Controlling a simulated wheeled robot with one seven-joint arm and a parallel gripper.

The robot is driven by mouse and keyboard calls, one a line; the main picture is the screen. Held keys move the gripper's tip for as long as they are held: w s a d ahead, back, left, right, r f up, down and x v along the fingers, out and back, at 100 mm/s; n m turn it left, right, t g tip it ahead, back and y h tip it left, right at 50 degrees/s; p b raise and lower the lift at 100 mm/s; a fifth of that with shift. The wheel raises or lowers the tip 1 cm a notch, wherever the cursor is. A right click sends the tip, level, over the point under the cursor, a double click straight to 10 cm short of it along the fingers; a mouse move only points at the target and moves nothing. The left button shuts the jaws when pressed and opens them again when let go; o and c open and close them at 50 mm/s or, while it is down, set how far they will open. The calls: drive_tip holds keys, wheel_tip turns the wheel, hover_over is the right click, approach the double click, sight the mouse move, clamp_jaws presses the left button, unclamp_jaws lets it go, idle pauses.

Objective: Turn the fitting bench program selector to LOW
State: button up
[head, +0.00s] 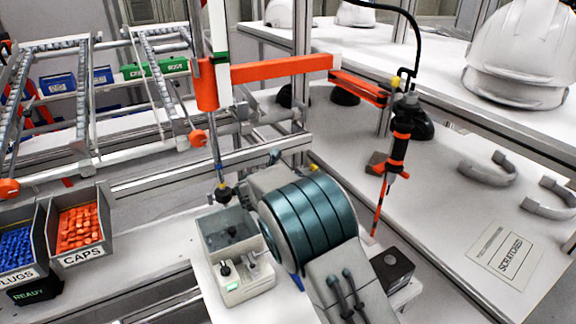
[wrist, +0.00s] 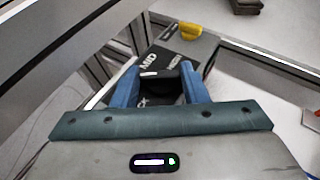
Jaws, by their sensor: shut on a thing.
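In the wrist view my gripper (wrist: 160,76) has its two blue fingers on either side of the black selector knob (wrist: 168,86), shut on it. A short white mark shows on the knob's upper left part, below the word MID. The knob sits on a dark selector box (wrist: 203,50) with white lettering. MID stands above the knob, and another word, partly legible and perhaps HIGH, is to its right. Part of a further word shows low, near the left finger. No LOW label can be read. In the head view I cannot make out the gripper or the knob.
In the head view an orange-jointed hanging tool (head: 398,150) is to the right. A grey box with clear lid (head: 232,232) stands at centre left. Bins of orange caps (head: 78,228) and blue plugs (head: 15,245) are at the left. White helmets (head: 520,55) stand on the upper right shelf.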

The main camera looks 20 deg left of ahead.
drive_tip(key=shift+a+m+g+h+p, duration=0.2)
drive_tip(key=shift+m+h+p, duration=0.35)
drive_tip(key=shift+m+h, duration=0.2)
drive_tip(key=shift+a+m+g+h+p, duration=0.1)
drive_tip(key=shift+m+g+h+p, duration=0.1)
drive_tip(key=shift+m+h+p, duration=0.55)
drive_tip(key=o, duration=1)
drive_tip(key=b+v, duration=0.2)
drive_tip(key=v, duration=0.5)
drive_tip(key=b+v, duration=0.2)
drive_tip(key=v, duration=0.5)
drive_tip(key=shift+w+a+f, duration=0.1)
drive_tip(key=shift+a, duration=0.1)
